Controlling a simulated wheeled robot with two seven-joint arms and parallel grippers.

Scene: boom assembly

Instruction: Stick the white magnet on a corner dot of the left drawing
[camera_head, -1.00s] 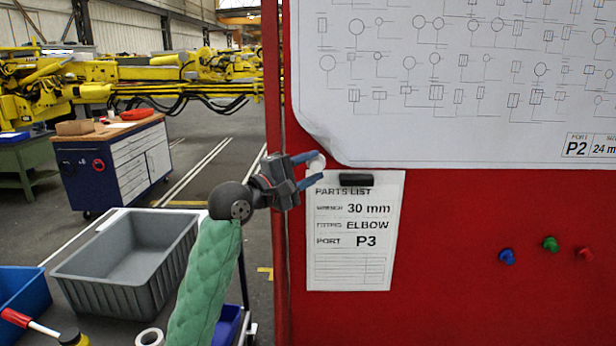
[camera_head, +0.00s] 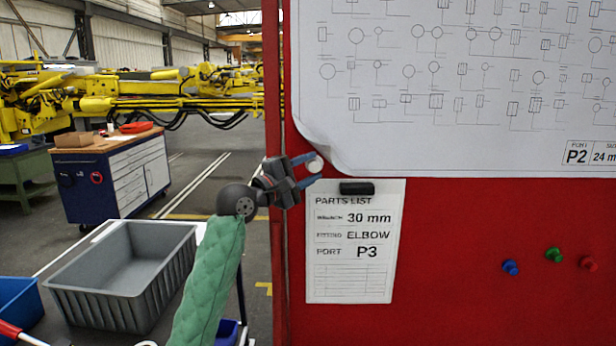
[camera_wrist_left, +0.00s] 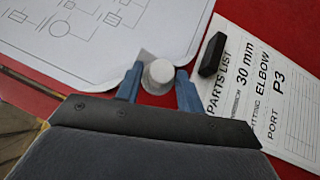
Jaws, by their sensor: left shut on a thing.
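The white magnet (camera_head: 315,164) is a small round disc between the blue fingertips of my left gripper (camera_head: 313,167). The left wrist view shows the magnet (camera_wrist_left: 158,76) between the two fingers (camera_wrist_left: 157,88), in front of the drawing's curled lower-left corner. The drawing (camera_head: 440,150) is a large white sheet of circles and rectangles on the red board; its top and right side run out of the head view. Whether the magnet touches the sheet I cannot tell. No corner dot is clearly visible. My right gripper is not in view.
A parts list (camera_head: 352,265) hangs below the corner under a black magnet (camera_head: 357,188). Blue (camera_head: 510,267), green (camera_head: 554,255) and red (camera_head: 588,263) magnets sit on the red board (camera_head: 450,235) at right. A grey bin (camera_head: 120,290) stands at lower left.

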